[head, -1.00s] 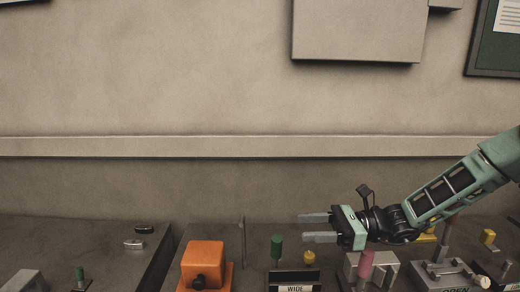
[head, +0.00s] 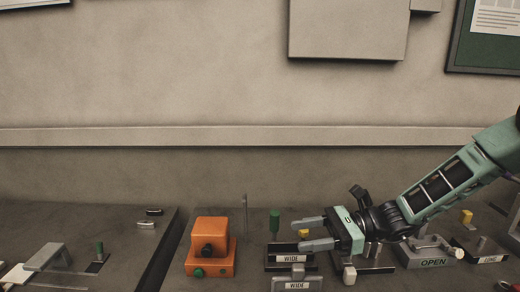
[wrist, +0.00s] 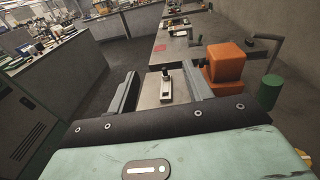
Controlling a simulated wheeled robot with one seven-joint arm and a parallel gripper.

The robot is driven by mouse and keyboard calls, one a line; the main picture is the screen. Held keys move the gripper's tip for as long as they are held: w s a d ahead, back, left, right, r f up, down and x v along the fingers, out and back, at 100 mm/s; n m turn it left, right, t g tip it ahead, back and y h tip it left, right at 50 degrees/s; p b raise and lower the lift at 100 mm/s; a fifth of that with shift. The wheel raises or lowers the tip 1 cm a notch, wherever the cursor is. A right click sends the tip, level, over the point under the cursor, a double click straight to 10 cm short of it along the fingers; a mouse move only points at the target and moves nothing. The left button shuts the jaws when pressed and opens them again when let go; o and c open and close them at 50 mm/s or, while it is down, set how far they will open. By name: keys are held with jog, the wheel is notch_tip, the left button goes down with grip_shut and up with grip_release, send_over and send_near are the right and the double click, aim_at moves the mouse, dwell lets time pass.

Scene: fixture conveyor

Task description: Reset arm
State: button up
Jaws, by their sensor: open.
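My gripper (head: 312,234) is at the right of the head view, held level with its fingers pointing left. The fingers are spread apart and nothing shows between them. It is above the fixtures on the dark bench (head: 110,230), close to a block labelled WIDE (head: 291,258). In the wrist view both fingers of my gripper (wrist: 167,88) show, apart and empty. A small grey fixture (wrist: 166,85) shows beyond the gap between them. How far the gripper is above the fixtures is hard to tell.
An orange box with dark and green knobs (head: 210,246) stands left of the gripper. A green peg (head: 275,222) and a thin upright rod (head: 245,215) stand behind.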

jog(key=s+a+f+n+g+h+b, duration=0.2)
jog(key=s+n+h, duration=0.25)
jog(key=s, duration=0.25)
jog(key=s+a+f+n+g+h+b, duration=0.1)
jog(key=s+f+n+g+h+b, duration=0.15)
jog(key=s+n+h, duration=0.35)
jog(key=s+d+f+n+t+h+b, duration=0.1)
jog(key=s+d+n+t+h+b, duration=0.3)
jog(key=s+n, duration=0.8)
jog(key=d+n+t+h, duration=0.1)
jog(key=d+t+h, duration=0.1)
jog(key=d, duration=0.1)
jog(key=shift+s+f+n+b, duration=0.3)
jog(key=shift+f+n+b, duration=0.05)
jog(key=shift+f+b, duration=0.05)
jog(key=shift+a+r, duration=0.1)
